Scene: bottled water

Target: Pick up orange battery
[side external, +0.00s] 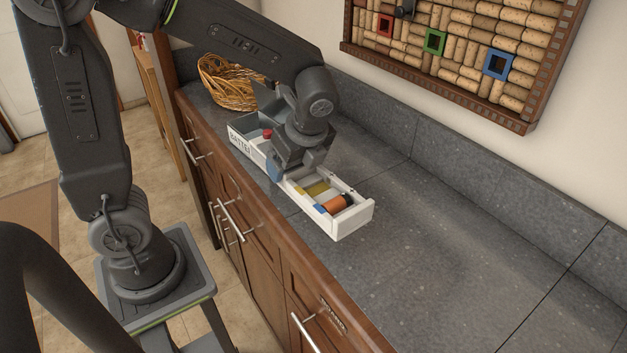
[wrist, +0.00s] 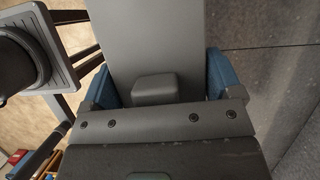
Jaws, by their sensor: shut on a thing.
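The orange battery (side external: 335,204), with a dark end, lies in the right part of a long white box (side external: 352,219) on the counter. My gripper (side external: 278,170) is over the middle of this box, to the left of the battery and apart from it. In the wrist view its blue fingers (wrist: 162,88) stand on both sides of a grey flat piece (wrist: 157,35) with a raised block, which looks like a lid. The gripper is shut on this piece. The battery does not show in the wrist view.
Yellow and blue items (side external: 317,189) lie left of the battery in the box. A red-topped item (side external: 267,134) shows at the box's left part. A wicker basket (side external: 228,78) stands behind. The dark counter (side external: 460,240) is clear to the right.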

